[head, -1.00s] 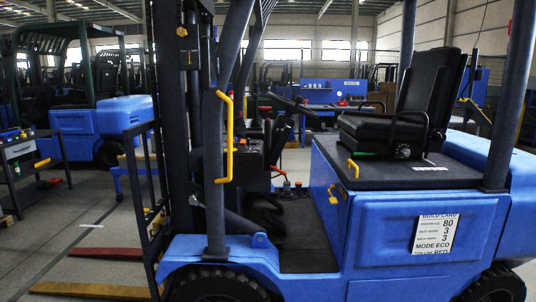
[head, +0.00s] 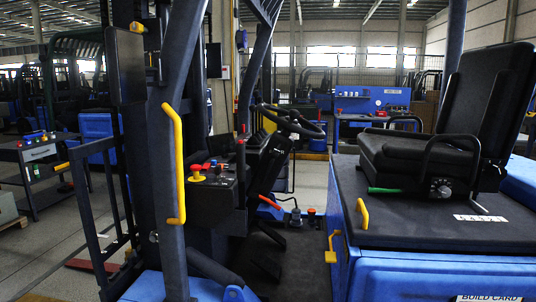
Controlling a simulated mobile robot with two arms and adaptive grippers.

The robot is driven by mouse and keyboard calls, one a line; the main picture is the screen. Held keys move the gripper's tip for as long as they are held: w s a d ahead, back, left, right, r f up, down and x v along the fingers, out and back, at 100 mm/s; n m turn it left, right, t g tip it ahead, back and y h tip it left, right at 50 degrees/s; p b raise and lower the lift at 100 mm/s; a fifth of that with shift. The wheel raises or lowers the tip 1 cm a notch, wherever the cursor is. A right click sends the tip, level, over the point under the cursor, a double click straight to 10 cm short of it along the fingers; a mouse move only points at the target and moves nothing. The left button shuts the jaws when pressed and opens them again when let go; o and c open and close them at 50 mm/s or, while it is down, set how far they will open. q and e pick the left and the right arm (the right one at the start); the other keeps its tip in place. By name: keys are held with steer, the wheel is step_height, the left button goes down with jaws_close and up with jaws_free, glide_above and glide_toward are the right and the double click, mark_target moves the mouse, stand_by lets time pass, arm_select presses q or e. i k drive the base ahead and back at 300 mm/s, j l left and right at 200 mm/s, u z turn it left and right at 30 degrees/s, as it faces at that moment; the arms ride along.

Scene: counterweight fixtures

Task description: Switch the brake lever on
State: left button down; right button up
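The blue forklift's cab is open in front of me in the head view. A lever with an orange-red grip (head: 269,202) sits low by the cab floor, below the steering wheel (head: 291,121). It looks tilted, and it is the likeliest brake lever, though no label on it is readable. A thin upright stick with a red part (head: 241,148) stands beside the dash console. A red mushroom button (head: 197,171) sits on a yellow base on that console. Neither of my grippers is in view, and nothing is seen touching these controls.
A yellow grab handle (head: 175,165) on the front pillar stands left of the cab opening. The black seat (head: 433,130) and blue body (head: 420,275) border it on the right. The cab floor (head: 285,260) between is mostly clear, with pedals and small knobs.

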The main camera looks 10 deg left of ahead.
mark_target(240, 146)
steer(key=i+l, duration=0.95)
steer(key=l, duration=0.15)
steer(key=j+u, duration=0.05)
